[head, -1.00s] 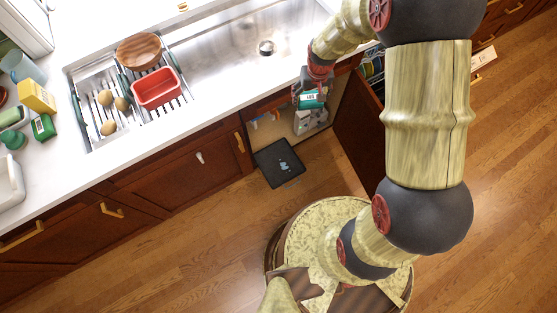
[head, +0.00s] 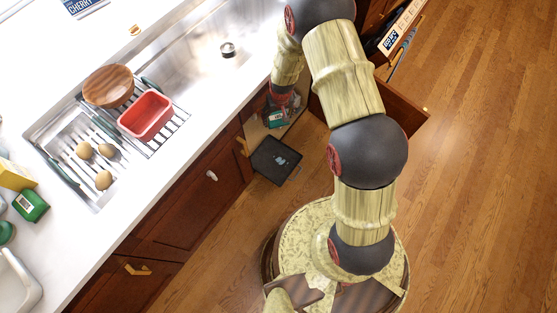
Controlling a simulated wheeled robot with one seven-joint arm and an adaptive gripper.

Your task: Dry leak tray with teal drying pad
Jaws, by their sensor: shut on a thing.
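The black leak tray (head: 275,160) lies at the foot of the open sink cabinet, with small pale blue wet spots on its surface. My gripper (head: 277,112) is at the cabinet opening, above and behind the tray's far edge. It is shut on the teal drying pad (head: 275,119), which shows as a small teal patch with a white label. The pad is apart from the tray's wet spots. My wrist and the counter edge hide much of the fingers.
The open cabinet door (head: 402,105) stands to the right of my arm. The counter holds a sink with a red basin (head: 146,116), a wooden bowl (head: 108,85) and several potatoes (head: 104,180). A green box (head: 31,205) is at left. The wood floor around the tray is clear.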

